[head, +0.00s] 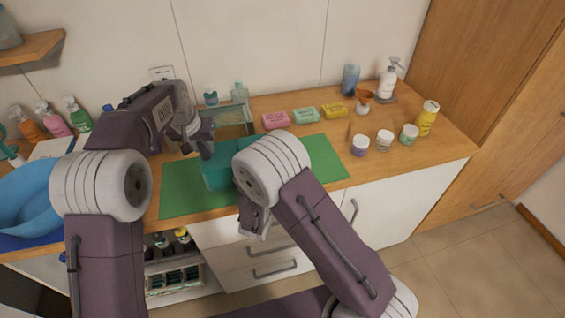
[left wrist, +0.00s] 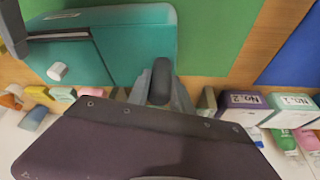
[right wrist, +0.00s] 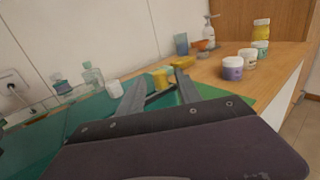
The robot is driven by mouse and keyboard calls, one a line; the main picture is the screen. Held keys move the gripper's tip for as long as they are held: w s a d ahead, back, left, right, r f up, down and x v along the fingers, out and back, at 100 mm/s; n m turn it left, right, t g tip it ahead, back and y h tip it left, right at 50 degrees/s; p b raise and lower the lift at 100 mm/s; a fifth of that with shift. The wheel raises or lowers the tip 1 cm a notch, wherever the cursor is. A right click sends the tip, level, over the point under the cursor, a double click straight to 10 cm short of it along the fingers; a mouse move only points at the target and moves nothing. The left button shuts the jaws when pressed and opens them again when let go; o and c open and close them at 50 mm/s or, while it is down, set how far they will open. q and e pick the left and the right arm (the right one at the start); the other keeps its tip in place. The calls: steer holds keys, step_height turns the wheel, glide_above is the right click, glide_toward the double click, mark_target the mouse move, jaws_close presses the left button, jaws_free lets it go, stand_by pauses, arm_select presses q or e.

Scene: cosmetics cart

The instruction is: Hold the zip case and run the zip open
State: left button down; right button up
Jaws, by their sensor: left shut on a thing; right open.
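The teal zip case (head: 215,175) lies on the green mat (head: 182,195), partly hidden by my right arm. In the left wrist view the case (left wrist: 135,45) shows a dark zip line near its upper left and a small white tab (left wrist: 57,71).
Pink, green and yellow soap bars (head: 305,115) lie behind the mat. Several jars (head: 384,140), a yellow bottle (head: 427,118) and a pump bottle (head: 389,78) stand at right. A blue basin (head: 30,195) is at left. The mat's right part is clear.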

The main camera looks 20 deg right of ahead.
steer(key=v, duration=0.9)
steer(key=shift+s+a, duration=0.2)
steer(key=shift+s, duration=0.15)
arm_select(q)
steer(key=c, duration=1.1)
jaws_free()
steer(key=shift+o, duration=0.2)
steer(key=shift+r, duration=0.1)
